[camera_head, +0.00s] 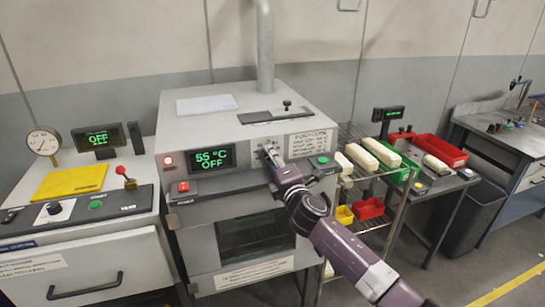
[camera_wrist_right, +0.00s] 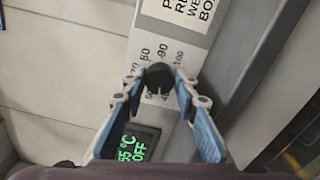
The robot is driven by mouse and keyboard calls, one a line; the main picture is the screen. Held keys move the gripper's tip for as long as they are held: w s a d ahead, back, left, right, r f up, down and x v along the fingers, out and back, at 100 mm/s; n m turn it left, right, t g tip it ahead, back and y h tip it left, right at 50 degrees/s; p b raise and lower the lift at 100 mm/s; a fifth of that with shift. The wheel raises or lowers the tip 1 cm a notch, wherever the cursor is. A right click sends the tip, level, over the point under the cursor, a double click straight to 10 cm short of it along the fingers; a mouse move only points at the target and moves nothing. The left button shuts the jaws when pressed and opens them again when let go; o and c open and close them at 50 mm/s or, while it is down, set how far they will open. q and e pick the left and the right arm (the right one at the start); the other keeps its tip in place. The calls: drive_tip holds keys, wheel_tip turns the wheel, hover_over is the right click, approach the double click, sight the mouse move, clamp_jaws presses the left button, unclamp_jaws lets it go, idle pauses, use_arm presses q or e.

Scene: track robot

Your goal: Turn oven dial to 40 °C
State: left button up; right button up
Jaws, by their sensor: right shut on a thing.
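The grey oven (camera_head: 240,185) stands in the middle of the head view. Its display (camera_head: 212,158) reads "55 °C" and "OFF" in green. The black oven dial (camera_wrist_right: 158,76) sits on the front panel, with a printed scale around it, partly covered. My right gripper (camera_head: 270,153) reaches the panel just right of the display and hides the dial in the head view. In the right wrist view its two fingers (camera_wrist_right: 158,84) are closed on either side of the dial. The display also shows in the right wrist view (camera_wrist_right: 137,145). My left gripper is not in view.
A red button (camera_head: 184,187) is left of the dial, and a green button (camera_head: 323,160) is right of it. A rack with pale blocks (camera_head: 362,157) and bins stands close on the right. Another machine with a yellow pad (camera_head: 72,182) stands on the left.

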drive_tip(key=shift+f+n+p, duration=0.1)
drive_tip(key=shift+n+p, duration=0.25)
drive_tip(key=shift+n, duration=1.25)
drive_tip(key=o, duration=1.2)
drive_tip(key=shift+c, duration=0.2)
drive_tip(key=shift+s, duration=0.1)
drive_tip(key=v, duration=1.2)
